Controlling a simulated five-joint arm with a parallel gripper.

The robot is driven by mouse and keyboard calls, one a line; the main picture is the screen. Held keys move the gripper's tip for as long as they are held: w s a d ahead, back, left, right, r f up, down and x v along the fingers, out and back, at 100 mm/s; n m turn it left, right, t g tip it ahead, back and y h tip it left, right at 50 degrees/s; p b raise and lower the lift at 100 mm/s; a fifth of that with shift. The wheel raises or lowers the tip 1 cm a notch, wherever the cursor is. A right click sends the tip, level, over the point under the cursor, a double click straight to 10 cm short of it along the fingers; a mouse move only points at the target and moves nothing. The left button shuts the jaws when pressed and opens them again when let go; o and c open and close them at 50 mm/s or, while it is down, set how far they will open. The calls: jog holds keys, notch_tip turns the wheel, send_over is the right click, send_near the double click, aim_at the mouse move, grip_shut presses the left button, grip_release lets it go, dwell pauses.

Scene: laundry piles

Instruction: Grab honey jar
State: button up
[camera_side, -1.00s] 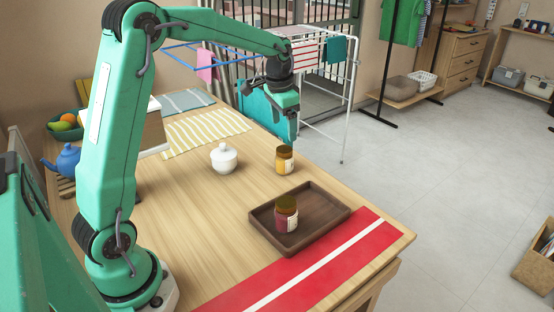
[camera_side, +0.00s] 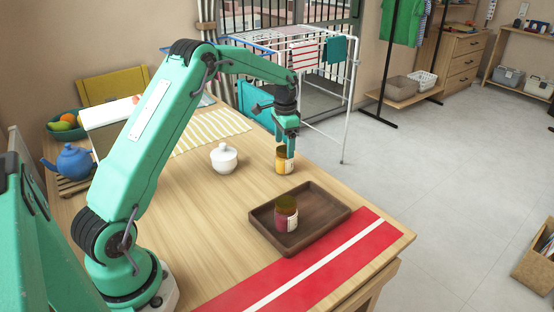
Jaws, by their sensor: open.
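The honey jar (camera_side: 284,166), small and amber-yellow with a pale label, stands upright on the wooden table beyond the tray. My gripper (camera_side: 287,148) points down at the top of this jar, with its fingers overlapping the lid in the picture. It is open. I cannot tell whether the fingers touch the jar, and the lid is partly hidden behind them. A second jar (camera_side: 286,215), dark red with a pale label, stands in the brown tray (camera_side: 335,207).
A white lidded pot (camera_side: 223,158) stands left of the honey jar. A red runner with a white stripe (camera_side: 320,277) lies along the front edge. A blue teapot (camera_side: 74,162) and a fruit bowl (camera_side: 66,127) are at the left. Bare table (camera_side: 190,215) lies between.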

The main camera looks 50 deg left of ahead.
aim_at(285, 160)
jog(key=shift+f, duration=1.1)
jog(key=shift+f, duration=0.1)
jog(key=shift+f, duration=2.5)
jog(key=c, duration=1.3)
jog(key=shift+r, duration=0.1)
